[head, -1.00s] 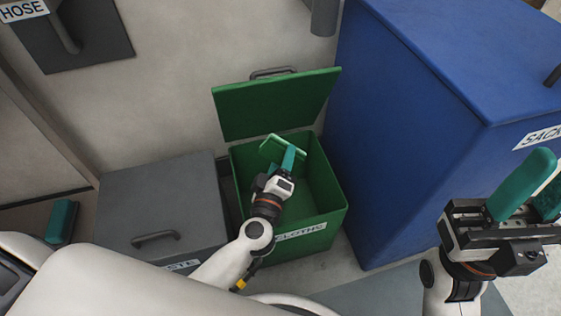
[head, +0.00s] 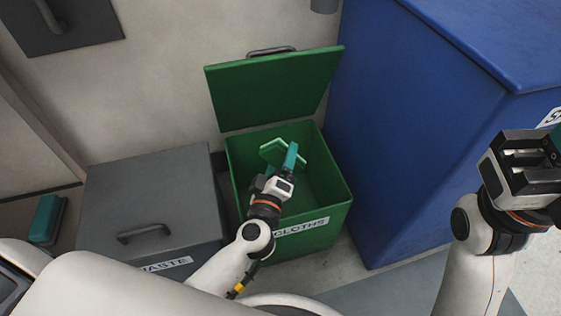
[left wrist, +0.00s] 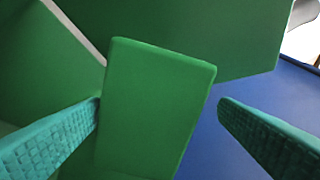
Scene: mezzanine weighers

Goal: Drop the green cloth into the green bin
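The green bin (head: 319,226), labelled CLOTHS, stands on the floor with its lid (head: 275,90) raised at the back. My left gripper (head: 280,160) reaches over the bin's opening from the front. Its teal fingers stand apart. The green cloth (head: 272,153), a flat rectangular piece, shows at the fingertips within the bin's outline. In the left wrist view the cloth (left wrist: 155,110) lies between the fingers, with a gap to the right finger; the left finger meets its edge in the picture. My right gripper (head: 530,165) is at the right edge, its fingers mostly cut off.
A grey WASTE bin (head: 150,205) with a closed lid stands left of the green bin. A tall blue container (head: 425,130) stands close on its right. A teal-topped brush-like object (head: 46,220) lies at far left. The wall is behind.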

